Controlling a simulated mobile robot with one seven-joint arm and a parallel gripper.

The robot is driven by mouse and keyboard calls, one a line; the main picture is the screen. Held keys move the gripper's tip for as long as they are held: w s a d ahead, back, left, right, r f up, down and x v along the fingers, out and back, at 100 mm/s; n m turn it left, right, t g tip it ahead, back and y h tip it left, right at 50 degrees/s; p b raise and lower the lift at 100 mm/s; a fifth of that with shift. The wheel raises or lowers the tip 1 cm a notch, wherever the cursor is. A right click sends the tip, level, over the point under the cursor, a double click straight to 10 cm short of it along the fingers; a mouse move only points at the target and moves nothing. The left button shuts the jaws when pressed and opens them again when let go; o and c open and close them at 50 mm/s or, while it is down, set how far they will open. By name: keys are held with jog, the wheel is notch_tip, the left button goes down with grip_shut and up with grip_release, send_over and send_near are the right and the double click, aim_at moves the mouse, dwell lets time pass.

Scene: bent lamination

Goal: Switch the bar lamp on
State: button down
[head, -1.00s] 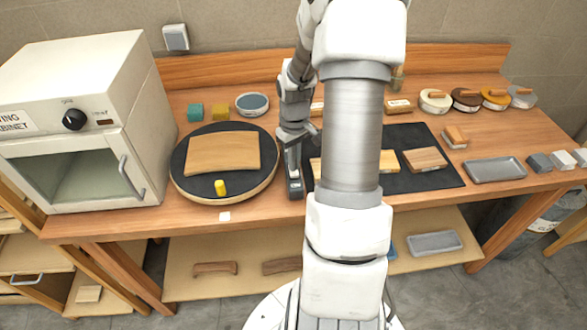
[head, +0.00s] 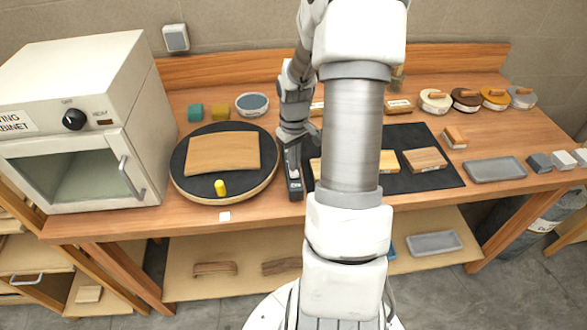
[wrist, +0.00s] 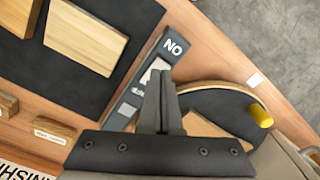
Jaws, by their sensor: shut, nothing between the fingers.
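A narrow dark grey switch box (wrist: 144,80) with white "ON" lettering, upside down in the wrist view, and a light rocker lies on the bench. In the head view the box (head: 295,188) shows just right of the round turntable, below my gripper (head: 291,150). In the wrist view my gripper (wrist: 160,78) is shut and empty, its fingertips over the box beside the light rocker. The fingers hide part of the box. I cannot tell whether they touch it. I cannot make out the bar lamp itself.
The round turntable (head: 182,185) holds a curved wood piece (head: 222,153) and a yellow peg (head: 220,187). A black mat (head: 440,150) with wood blocks lies to the right. A white cabinet (head: 75,70) stands at the left. My arm hides the bench middle.

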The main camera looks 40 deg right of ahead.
jog(key=shift+f+b, duration=0.65)
jog(key=shift+f, duration=0.3)
dwell(0.6)
jog(key=shift+r, duration=0.1)
jog(key=shift+r+p, duration=2.75)
jog(key=shift+r, duration=0.75)
